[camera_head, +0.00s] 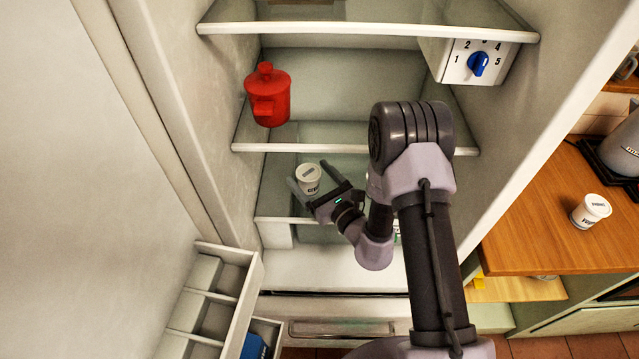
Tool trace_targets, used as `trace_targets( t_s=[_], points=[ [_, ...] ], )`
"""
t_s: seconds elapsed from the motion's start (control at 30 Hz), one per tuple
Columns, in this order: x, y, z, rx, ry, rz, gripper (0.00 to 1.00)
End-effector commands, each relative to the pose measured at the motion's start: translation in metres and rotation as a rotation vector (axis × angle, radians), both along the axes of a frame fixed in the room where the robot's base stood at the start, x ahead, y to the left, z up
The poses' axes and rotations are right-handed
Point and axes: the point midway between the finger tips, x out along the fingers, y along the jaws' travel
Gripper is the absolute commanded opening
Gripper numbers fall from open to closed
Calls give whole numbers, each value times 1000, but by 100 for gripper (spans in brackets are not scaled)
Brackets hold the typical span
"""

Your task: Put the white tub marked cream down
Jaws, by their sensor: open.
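A small white tub (307,180) with dark lettering stands upright on a lower glass shelf inside the open fridge; the lettering is too small to read surely. My gripper (312,176) is open, with one finger on each side of this tub. I cannot tell whether the fingers touch it. A second white tub (590,211) with dark lettering stands on the wooden counter at the right; I cannot read its label surely either.
A blue dial (478,63) is at the upper right. The open fridge door with bins (214,295) is at the left. A kettle (624,143) stands on the wooden counter (530,225).

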Motion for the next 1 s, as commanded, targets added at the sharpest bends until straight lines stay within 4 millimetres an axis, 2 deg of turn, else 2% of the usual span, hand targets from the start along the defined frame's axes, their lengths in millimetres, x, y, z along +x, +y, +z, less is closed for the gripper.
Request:
trace_targets(
  t_s=[0.2,0.4,1.0],
  points=[
    [-51,-36,0,2,6,-5,83],
    [-81,-55,0,2,4,-3,83],
    [-86,-58,0,2,1,-1,83]
  ],
)
